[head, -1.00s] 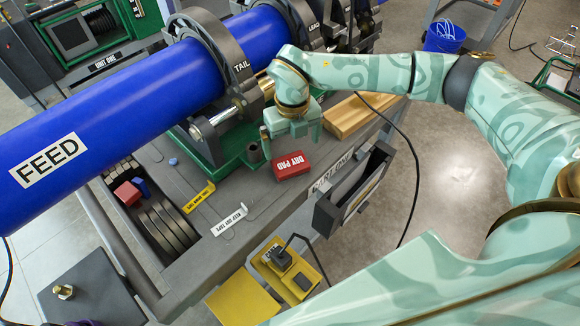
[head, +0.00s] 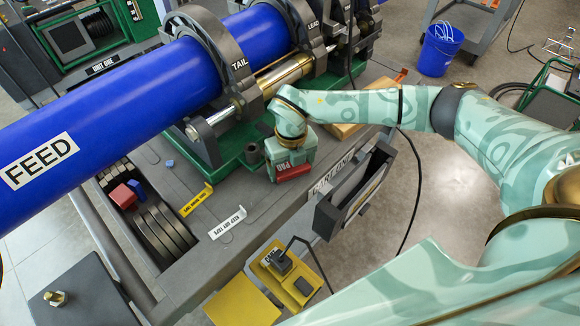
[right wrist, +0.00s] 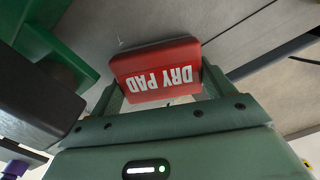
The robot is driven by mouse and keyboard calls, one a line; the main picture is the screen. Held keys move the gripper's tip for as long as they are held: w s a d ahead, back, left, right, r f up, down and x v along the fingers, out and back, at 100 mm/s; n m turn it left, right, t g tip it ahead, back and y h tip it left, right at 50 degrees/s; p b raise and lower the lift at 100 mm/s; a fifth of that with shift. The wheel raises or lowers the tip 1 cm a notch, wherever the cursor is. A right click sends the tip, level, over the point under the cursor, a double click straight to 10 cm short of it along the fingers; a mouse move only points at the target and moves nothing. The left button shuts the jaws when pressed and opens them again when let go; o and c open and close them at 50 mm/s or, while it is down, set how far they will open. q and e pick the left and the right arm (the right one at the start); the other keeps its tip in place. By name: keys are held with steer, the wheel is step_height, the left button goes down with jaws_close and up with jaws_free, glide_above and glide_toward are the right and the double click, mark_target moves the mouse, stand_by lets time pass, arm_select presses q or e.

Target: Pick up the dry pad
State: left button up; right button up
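The dry pad (head: 292,173) is a small red block with white lettering, at the front edge of the cart top in the head view. My right gripper (head: 291,166) is down over it and hides part of it. In the right wrist view the dry pad (right wrist: 157,73) lies between the two fingers of the right gripper (right wrist: 160,88), one close along each side. Whether both fingers press on it is unclear. The pad looks to be at cart-top level; I see no clear lift. My left gripper is not in view.
A large blue pipe (head: 110,105) in a clamp fixture lies behind the gripper. A wooden block (head: 346,130) is behind the right wrist. A dark open box (head: 355,190) hangs on the cart's front.

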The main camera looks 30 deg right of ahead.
steer(key=shift+c, duration=1)
steer(key=shift+r, duration=0.25)
step_height(320, 180, up, 3)
steer(key=shift+s+r+p, duration=0.15)
steer(key=shift+r+p, duration=0.05)
steer(key=shift+p, duration=0.45)
steer(key=s+d+r+p, duration=0.1)
steer(key=s+r+p, duration=0.2)
steer(key=s+r, duration=0.6)
steer(key=s, duration=0.4)
steer(key=shift+s+d, duration=0.3)
steer(key=shift+o, duration=0.9)
